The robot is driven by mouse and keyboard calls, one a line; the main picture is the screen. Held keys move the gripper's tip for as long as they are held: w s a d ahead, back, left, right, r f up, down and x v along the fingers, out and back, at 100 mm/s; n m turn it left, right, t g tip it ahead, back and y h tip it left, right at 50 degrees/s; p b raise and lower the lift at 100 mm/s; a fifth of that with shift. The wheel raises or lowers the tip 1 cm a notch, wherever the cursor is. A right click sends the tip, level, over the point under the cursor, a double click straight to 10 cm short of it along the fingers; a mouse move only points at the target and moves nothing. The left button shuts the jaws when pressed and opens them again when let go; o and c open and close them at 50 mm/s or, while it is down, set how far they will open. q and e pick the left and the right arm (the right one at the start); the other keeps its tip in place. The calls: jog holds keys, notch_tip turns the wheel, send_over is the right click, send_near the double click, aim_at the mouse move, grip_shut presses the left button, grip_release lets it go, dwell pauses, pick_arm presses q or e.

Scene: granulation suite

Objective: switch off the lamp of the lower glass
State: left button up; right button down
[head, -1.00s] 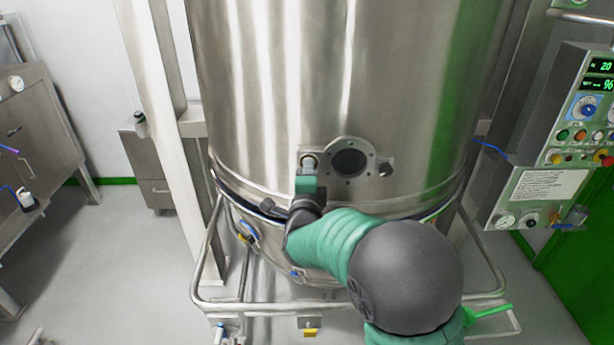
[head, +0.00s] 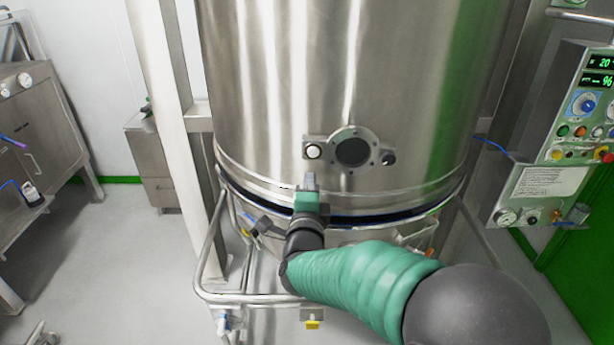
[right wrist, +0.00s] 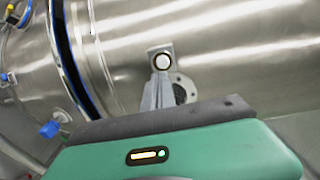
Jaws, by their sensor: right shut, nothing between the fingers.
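The lower glass (head: 353,152) is a dark round window in a bolted metal flange on the steel vessel. A pale round button (head: 313,152) in a dark ring sits on a small plate left of it. A dark knob (head: 389,159) is on its right. My right gripper (head: 310,178) is shut and empty, just below the button and apart from it in the head view. In the right wrist view the button (right wrist: 162,62) shows just beyond the fingertips (right wrist: 160,78), and the fingers partly hide the glass (right wrist: 183,88). My left gripper is not in view.
The steel vessel (head: 270,90) fills the middle, with a tubular rail (head: 207,260) around its base. A control panel (head: 585,110) with dials and buttons stands at the right. A steel cabinet (head: 40,140) is at the left.

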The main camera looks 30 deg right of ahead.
jog(key=s+a+f+n+g+y, duration=0.3)
jog(key=s+a+f+n+y, duration=0.15)
jog(key=a+f+n, duration=0.35)
jog(key=s+a+f+n+g+y, duration=0.25)
jog(key=a+f+n+y, duration=0.3)
jog(key=f+n, duration=0.35)
jog(key=s+f+n+g, duration=0.6)
jog(key=s+f+n, duration=0.2)
jog(key=s, duration=0.6)
notch_tip(320, 180, down, 2)
jog(key=shift+s+f+g, duration=0.1)
jog(key=shift+s+g, duration=0.2)
jog(key=shift+g, duration=0.05)
